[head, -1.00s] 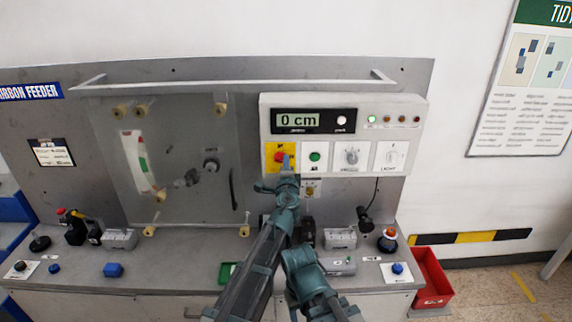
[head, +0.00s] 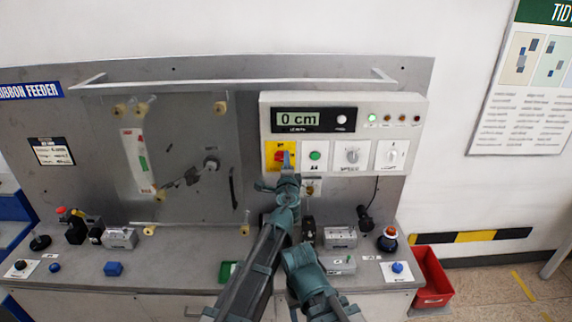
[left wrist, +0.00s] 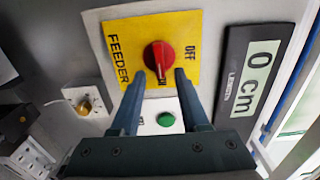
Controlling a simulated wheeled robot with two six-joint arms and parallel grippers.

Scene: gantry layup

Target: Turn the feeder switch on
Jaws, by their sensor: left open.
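The feeder switch is a red knob (left wrist: 159,57) on a yellow plate (left wrist: 123,38) marked FEEDER, with OFF printed at one side. In the left wrist view, its grip ridge points down the picture, toward a label partly hidden near the fingers. My left gripper (left wrist: 161,74) is open, with one finger on each side of the knob's lower end. I cannot tell whether the fingers touch it. My right gripper is not in view.
A green button (left wrist: 166,119) is close beside the plate, under the gripper. The length display (head: 305,119) reads 0 cm. A speed dial (head: 352,156) and light switch (head: 391,155) are farther right. A red bin (head: 434,284) stands at the bench's right end.

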